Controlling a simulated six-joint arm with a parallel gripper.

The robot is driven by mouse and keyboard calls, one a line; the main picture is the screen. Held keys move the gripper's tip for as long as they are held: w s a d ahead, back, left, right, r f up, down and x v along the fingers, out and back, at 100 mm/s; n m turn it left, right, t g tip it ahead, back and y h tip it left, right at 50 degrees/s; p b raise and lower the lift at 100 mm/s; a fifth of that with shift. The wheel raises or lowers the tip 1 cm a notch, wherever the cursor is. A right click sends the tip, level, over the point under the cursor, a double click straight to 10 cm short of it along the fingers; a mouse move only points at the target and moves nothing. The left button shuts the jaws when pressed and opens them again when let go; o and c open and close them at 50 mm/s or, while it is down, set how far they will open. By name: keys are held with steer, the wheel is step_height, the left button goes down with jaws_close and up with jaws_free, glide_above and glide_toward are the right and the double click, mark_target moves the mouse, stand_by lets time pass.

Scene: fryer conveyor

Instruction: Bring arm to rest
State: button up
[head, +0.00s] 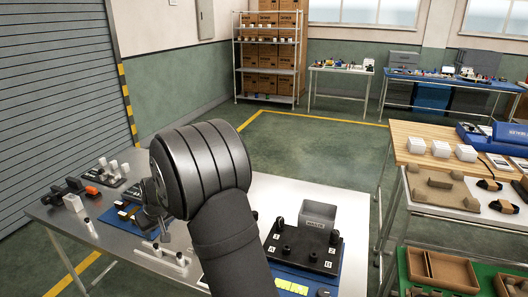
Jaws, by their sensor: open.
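My dark grey arm fills the middle of the head view, its thick rounded joint above the metal table (92,236). What looks like my gripper (150,226) shows just left of the arm, low over the table near a blue plate (124,213). It is open, and I see nothing held in it. The arm hides part of it, so I cannot tell whether it touches anything.
A black fixture (318,262) with a grey bin (318,216) stands right of the arm. Small parts and a black block (110,176) with white pegs are at the left. A wooden-topped bench (405,140) stands at right. Open floor (310,150) lies behind the table.

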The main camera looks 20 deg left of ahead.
mark_target(157, 244)
steer(key=x, duration=1)
steer(key=shift+f, duration=0.6)
steer(key=shift+r, duration=0.4)
